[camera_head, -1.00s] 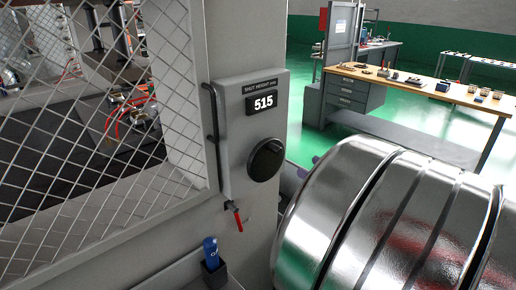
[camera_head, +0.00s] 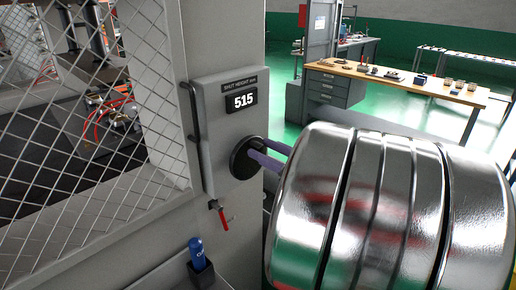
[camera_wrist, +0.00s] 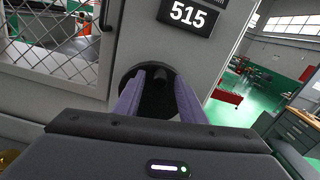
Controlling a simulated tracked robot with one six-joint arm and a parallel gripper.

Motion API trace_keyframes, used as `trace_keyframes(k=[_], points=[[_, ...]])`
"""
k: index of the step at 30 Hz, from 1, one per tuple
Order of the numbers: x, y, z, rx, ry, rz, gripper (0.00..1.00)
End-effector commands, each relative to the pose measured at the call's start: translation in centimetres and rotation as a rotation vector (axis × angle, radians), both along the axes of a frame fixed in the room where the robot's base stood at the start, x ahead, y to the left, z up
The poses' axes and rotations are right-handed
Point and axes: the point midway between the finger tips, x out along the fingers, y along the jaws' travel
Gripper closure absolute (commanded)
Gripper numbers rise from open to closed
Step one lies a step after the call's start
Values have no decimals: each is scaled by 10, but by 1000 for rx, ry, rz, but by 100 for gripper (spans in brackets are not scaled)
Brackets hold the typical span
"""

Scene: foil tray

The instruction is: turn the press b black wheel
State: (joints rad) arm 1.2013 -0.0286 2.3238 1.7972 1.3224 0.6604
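The black wheel (camera_head: 240,161) is a round disc on the grey panel of the press, below a display reading 515. My gripper (camera_head: 253,149) reaches it from the right, with its two purple fingers apart and their tips at the wheel's face. In the wrist view my gripper (camera_wrist: 161,72) has one finger on each side of a dark knob-like part on the wheel (camera_wrist: 154,100). The fingers look open; whether they touch that part cannot be told. Part of the wheel is hidden behind the fingers.
A red-handled lever (camera_head: 223,220) hangs below the wheel, and a blue bottle (camera_head: 196,250) stands in a holder lower down. A bent rail (camera_head: 192,125) runs along the panel's left edge. A mesh guard (camera_head: 80,165) is at left, a workbench (camera_head: 400,82) behind.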

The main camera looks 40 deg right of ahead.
Motion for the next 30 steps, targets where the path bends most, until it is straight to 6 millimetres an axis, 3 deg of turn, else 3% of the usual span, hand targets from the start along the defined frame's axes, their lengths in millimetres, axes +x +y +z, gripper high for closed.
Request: trace_keyframes(k=[6, 16, 30], points=[[16, 1, 0, 0, 0, 0, 63], [18, 0, 0, 0, 0, -2, 63], [17, 0, 0, 0, 0, -2, 95]])
